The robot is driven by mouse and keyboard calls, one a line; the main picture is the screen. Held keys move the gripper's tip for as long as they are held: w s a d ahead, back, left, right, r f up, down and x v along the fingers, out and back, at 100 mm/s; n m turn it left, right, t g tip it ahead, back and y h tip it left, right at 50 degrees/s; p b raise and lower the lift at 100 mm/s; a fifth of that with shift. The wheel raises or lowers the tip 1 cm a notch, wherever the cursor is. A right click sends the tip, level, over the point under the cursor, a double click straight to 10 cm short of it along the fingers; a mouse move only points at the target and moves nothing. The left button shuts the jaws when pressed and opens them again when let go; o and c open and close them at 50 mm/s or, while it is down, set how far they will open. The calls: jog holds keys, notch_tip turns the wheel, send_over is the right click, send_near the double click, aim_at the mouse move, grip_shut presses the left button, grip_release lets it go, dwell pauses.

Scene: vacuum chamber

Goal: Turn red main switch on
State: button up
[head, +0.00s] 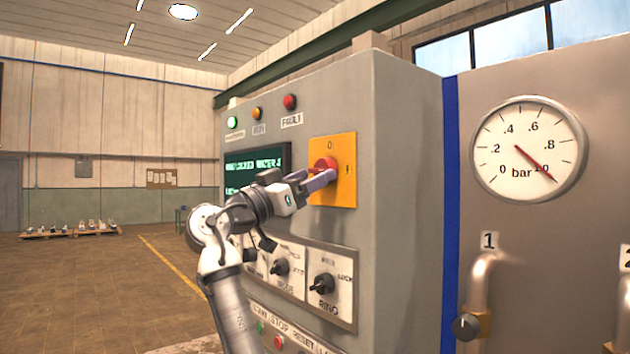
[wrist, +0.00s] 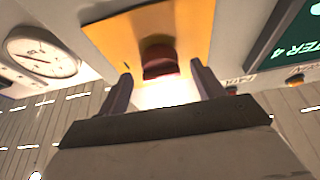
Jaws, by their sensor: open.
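The red main switch (head: 327,164) is a round red knob on a yellow plate (head: 346,180) on the grey cabinet face. "0" is marked at its top and another mark is at its right. In the head view my gripper (head: 324,180) is at the plate, with its fingers partly covering the knob's lower side. In the wrist view the knob (wrist: 160,63) lies between the two spread fingertips of my gripper (wrist: 162,70), with a gap on each side. The jaws are open and hold nothing. I cannot tell the knob's exact angle.
A dark display (head: 255,160) with green text is left of the plate. Green, amber and red lamps (head: 289,102) are above. Black rotary knobs (head: 325,284) and small buttons sit below my arm. A round gauge (head: 529,150) and a pipe (head: 480,285) are to the right.

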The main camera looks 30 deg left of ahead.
jog(key=b+v, duration=0.4)
jog(key=v, duration=0.8)
jog(key=shift+f, duration=0.1)
